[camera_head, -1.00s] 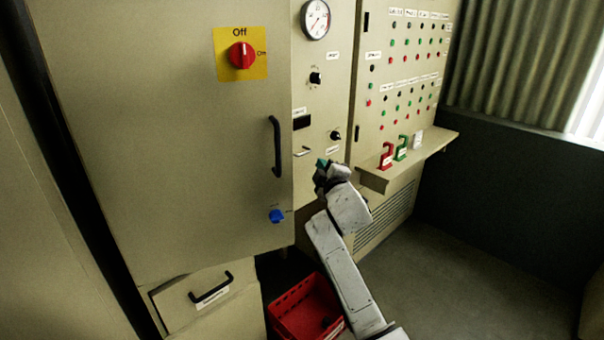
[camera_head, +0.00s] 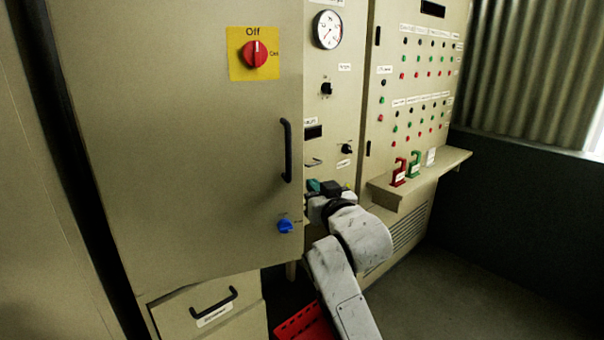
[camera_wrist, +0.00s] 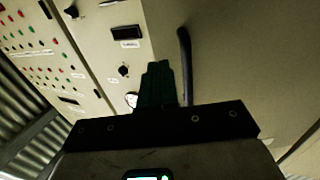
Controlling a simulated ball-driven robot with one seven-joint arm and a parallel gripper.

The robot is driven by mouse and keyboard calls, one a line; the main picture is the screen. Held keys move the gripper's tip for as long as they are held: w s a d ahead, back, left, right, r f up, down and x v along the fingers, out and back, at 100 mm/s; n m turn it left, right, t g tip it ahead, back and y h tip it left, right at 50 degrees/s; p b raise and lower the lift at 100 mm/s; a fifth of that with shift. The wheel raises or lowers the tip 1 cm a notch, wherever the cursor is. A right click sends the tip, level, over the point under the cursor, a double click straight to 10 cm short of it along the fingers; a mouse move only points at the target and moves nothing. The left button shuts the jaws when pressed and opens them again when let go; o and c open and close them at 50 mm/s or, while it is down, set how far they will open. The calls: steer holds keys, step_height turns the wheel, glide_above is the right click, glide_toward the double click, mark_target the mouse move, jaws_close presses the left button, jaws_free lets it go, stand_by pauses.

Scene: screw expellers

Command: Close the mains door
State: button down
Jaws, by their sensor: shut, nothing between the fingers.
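The mains door (camera_head: 180,150) is a large beige panel filling the left of the head view. It carries a red Off/On switch on a yellow plate (camera_head: 254,54), a black bar handle (camera_head: 286,150) and a blue knob (camera_head: 285,226). Its right edge overhangs the lower cabinet, so it appears to stand ajar. My gripper (camera_head: 314,186) is shut and empty, just right of the door's free edge, below handle height. I cannot tell whether it touches the door. In the wrist view the dark green fingers (camera_wrist: 157,85) are together, and the handle (camera_wrist: 185,65) shows beside them.
A beige control panel with a gauge (camera_head: 327,30) and knobs is behind my gripper. A shelf (camera_head: 420,184) holding red and green hook-shaped pieces juts out to the right. A drawer (camera_head: 210,306) is below the door. A red crate (camera_head: 304,324) stands on the floor.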

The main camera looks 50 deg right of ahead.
mark_target(298, 169)
steer(key=p+x, duration=0.1)
steer(key=x, duration=0.7)
steer(key=shift+w+d, duration=0.1)
steer(key=shift+w, duration=0.1)
